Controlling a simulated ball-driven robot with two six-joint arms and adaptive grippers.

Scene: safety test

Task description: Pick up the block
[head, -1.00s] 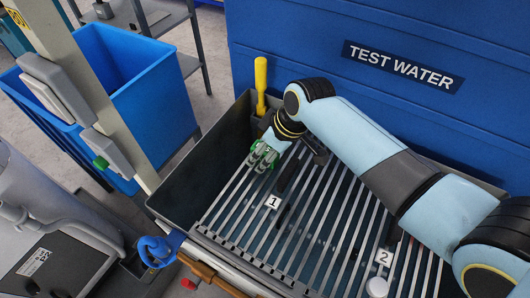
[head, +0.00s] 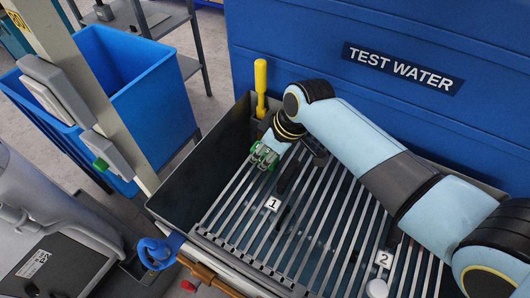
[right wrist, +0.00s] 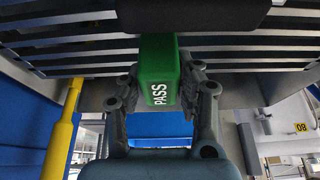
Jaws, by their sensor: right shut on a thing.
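The block is green with "PASS" in white on one face. It shows between the fingers in the right wrist view (right wrist: 160,75), and a bit of its green shows in the head view (head: 268,163). My right gripper (head: 262,154) is shut on the block, with one finger on each side of it, at the left part of the slatted grate. It also shows in the right wrist view (right wrist: 160,95). Whether the block touches the slats cannot be told. My left gripper is not in view.
The slatted grate (head: 318,230) lies in a dark tray (head: 178,188), with tags marked 1 (head: 273,204) and 2 (head: 384,259). A yellow handle (head: 261,75) stands at the tray's back corner. A blue "TEST WATER" tank (head: 330,45) rises behind; a blue bin (head: 150,100) stands left.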

